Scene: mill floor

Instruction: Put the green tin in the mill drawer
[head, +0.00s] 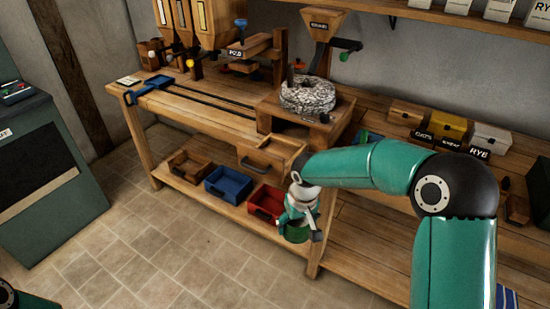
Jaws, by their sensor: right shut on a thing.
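My right gripper (301,221) hangs in front of the bench, pointing down, and is shut on the green tin (297,234). Only the lower part of the tin shows below the fingers. The tin is to the right of and lower than the mill drawer (262,163). The drawer is a wooden box with a dark handle, under the mill, and it looks pulled out towards the front. My left gripper is not in view.
The stone mill (307,95) stands on a wooden block above the drawer. A brown bin (190,167), a blue bin (228,184) and a red bin (266,203) stand on the low shelf. Small boxes (447,128) line the bench's back right. The tiled floor is clear.

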